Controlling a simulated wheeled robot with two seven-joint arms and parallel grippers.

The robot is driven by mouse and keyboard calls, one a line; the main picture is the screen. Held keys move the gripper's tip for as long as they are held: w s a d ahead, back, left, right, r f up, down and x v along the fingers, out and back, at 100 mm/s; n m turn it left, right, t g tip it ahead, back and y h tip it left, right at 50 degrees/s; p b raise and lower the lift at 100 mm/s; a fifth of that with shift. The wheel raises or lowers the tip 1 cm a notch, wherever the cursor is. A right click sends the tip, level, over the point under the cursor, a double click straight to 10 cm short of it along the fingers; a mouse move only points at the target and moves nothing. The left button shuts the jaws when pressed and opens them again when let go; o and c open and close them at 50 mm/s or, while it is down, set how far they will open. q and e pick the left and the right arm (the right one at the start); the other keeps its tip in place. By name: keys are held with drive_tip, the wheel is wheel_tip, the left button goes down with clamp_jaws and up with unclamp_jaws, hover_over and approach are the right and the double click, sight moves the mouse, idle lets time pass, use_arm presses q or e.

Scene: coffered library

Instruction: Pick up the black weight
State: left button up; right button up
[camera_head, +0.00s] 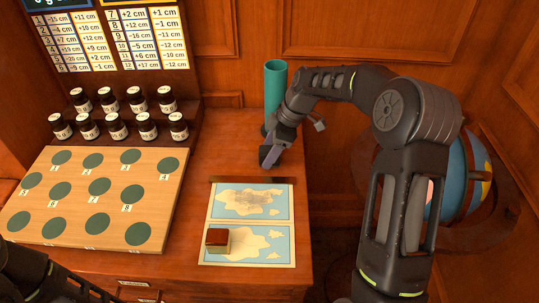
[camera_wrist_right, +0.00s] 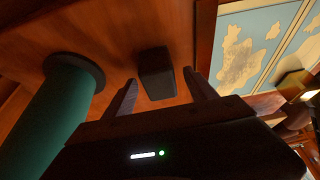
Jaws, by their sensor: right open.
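The black weight (camera_wrist_right: 156,75) is a small dark block on the wooden desk in the right wrist view. It lies just ahead of my right gripper, in line with the gap between the two fingers. My right gripper (camera_head: 270,154) is open and empty, low over the desk, beside the green cylinder and behind the map. In the head view the gripper hides the weight, or I cannot tell it apart from the dark fingers. A dark part of my left arm (camera_head: 45,280) shows at the lower left; its gripper is out of view.
A green cylinder (camera_head: 275,85) stands close to the right gripper. Several dark jars (camera_head: 110,100) stand behind a board with green discs (camera_head: 85,163).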

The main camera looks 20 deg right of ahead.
idle(0.3)
clamp_jaws()
idle(0.6)
drive_tip(key=shift+r, duration=0.1)
